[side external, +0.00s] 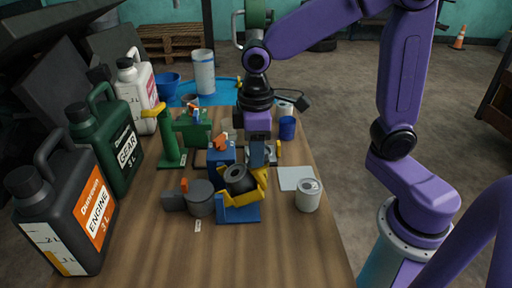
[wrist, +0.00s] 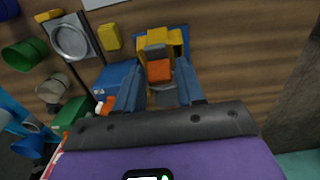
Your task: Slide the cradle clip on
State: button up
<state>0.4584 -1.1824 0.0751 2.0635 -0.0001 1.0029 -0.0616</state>
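The yellow cradle (side external: 259,182) stands on a blue base (side external: 239,213) near the table's front and bears a dark hollow cylinder (side external: 239,178). It also shows in the wrist view as the yellow cradle (wrist: 154,39), beyond my fingertips. My gripper (side external: 257,165) points down just above and behind the cradle. In the wrist view, an orange piece (wrist: 159,71), apparently the clip, sits between the two fingertips of my gripper (wrist: 159,74), and they look closed on it. In the side view the near finger hides this piece. Whether it touches the cradle is unclear.
A blue block (side external: 221,154) with an orange tab stands behind the cradle, and a grey round part (side external: 201,198) lies to its left. A white cup (side external: 308,195) and a pale sheet (side external: 296,178) are at the right. Large bottles (side external: 68,215) line the left edge. The front wood is clear.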

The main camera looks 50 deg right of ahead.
grip_shut()
jog(key=shift+w+a+f, duration=0.45)
jog(key=shift+w+a, duration=0.3)
jog(key=shift+o, duration=2.2)
grip_release()
jog(key=shift+r, duration=0.1)
notch_tip(320, 180, up, 17)
jog(key=shift+r, duration=0.15)
jog(key=s+d+f+n, duration=0.1)
jog(key=s+d+f, duration=0.3)
jog(key=s+f, duration=0.5)
jog(key=s+d+f+n, duration=0.2)
jog(key=s+d+f, duration=0.3)
jog(key=s+f, duration=0.4)
jog(key=shift+s+d+f+n, duration=0.2)
jog(key=shift+s+n, duration=0.1)
jog(key=shift+s, duration=0.15)
